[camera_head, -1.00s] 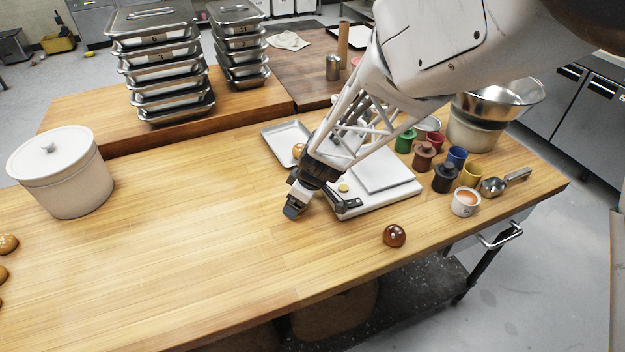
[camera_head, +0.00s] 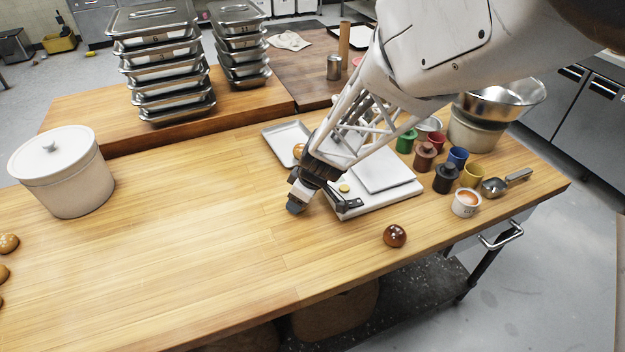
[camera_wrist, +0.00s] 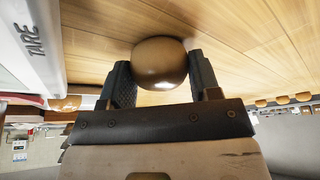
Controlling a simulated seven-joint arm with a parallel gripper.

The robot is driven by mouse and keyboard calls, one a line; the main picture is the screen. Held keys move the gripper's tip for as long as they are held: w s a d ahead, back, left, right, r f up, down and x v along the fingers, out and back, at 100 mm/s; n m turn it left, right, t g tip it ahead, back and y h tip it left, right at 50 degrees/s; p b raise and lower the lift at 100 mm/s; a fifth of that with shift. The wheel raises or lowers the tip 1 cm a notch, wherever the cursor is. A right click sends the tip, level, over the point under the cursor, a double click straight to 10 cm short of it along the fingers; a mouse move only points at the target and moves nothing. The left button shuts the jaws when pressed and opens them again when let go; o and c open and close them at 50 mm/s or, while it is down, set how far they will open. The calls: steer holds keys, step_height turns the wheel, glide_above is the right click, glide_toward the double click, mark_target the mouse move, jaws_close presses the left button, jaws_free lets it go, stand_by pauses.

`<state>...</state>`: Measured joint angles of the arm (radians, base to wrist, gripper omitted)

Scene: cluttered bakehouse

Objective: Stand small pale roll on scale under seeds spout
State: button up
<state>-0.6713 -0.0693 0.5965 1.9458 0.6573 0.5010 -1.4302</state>
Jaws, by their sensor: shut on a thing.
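My gripper (camera_head: 294,208) is low over the wooden table, just left of the white scale (camera_head: 405,193). In the wrist view my gripper (camera_wrist: 160,82) is shut on a rounded roll (camera_wrist: 160,62), which looks brown in the shade. The roll is hidden behind the gripper in the head view. The scale (camera_wrist: 28,45), with its TARE mark, shows at the left of the wrist view. In the head view its flat plate (camera_head: 384,170) looks bare where it shows; my arm covers part of it. I cannot make out a seeds spout.
A glossy dark roll (camera_head: 395,236) lies in front of the scale. A metal tray (camera_head: 281,134) with a roll (camera_head: 299,150) is behind my gripper. Several coloured pots, a cup (camera_head: 466,203) and a scoop (camera_head: 494,187) stand right of the scale. The table's left middle is clear.

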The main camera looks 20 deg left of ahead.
steer(key=shift+r, duration=0.65)
step_height(320, 180, up, 2)
steer(key=shift+r, duration=0.1)
steer(key=s+d, duration=0.3)
steer(key=s, duration=0.1)
steer(key=s+d+r, duration=0.1)
steer(key=s+d, duration=0.6)
steer(key=s, duration=0.1)
steer(key=shift+d+r, duration=0.15)
steer(key=shift+d, duration=0.2)
steer(key=w+a+r+m+t, duration=0.1)
steer(key=w+a+r+m, duration=0.2)
steer(key=w+a, duration=0.4)
steer(key=w+a+r+m+t+h, duration=0.1)
steer(key=w+a+r+m, duration=0.2)
steer(key=w, duration=0.9)
steer(key=w+a+r+m+t, duration=0.1)
steer(key=w+a+r+m, duration=0.2)
steer(key=w+a+r, duration=0.4)
steer(key=w+a, duration=0.2)
steer(key=a, duration=0.3)
steer(key=shift+w+r+m+t, duration=0.2)
steer(key=shift+w+m+t, duration=0.1)
steer(key=shift+m, duration=0.1)
